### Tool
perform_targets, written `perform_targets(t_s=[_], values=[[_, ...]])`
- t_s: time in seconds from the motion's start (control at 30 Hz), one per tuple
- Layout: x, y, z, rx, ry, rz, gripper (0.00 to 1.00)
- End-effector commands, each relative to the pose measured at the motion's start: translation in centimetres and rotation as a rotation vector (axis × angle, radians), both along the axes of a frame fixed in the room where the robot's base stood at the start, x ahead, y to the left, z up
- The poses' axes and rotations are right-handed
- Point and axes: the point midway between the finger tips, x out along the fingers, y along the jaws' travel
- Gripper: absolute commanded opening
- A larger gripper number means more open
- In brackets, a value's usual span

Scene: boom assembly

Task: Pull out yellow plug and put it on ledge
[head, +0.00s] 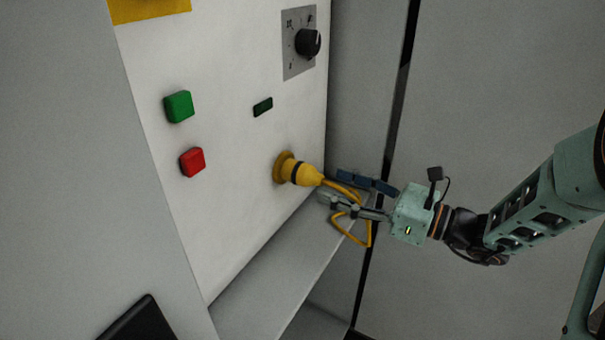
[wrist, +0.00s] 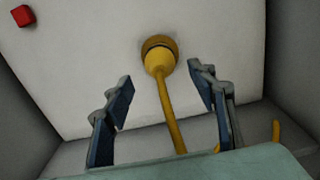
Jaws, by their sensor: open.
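The yellow plug (head: 306,174) sits in a round yellow socket (head: 284,167) on the white panel. A yellow cable (head: 367,232) hangs from its rear end and loops near my gripper. My gripper (head: 330,186) is open just to the right of the plug. In the wrist view the plug (wrist: 158,60) lies ahead, between and beyond the two blue-padded fingers (wrist: 160,88), with the cable (wrist: 171,115) running back between them. The fingers appear apart from the plug. The grey ledge (head: 270,285) runs along the foot of the panel, below the plug.
The panel carries a green button (head: 179,106), a red button (head: 193,162), a small dark display (head: 263,107) and a black rotary knob (head: 308,43). A grey side wall (head: 358,90) stands right of the panel. The visible ledge surface is clear.

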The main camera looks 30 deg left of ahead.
Motion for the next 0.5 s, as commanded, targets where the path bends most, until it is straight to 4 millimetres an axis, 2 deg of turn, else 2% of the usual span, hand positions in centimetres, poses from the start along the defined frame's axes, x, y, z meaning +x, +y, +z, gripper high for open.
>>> perform_targets(t_s=[0.27,0.5], values=[[0.0,0.7,0.0,-0.002,-0.003,0.003,0.52],[0.2,3.7,-0.1,-0.001,-0.004,0.006,0.52]])
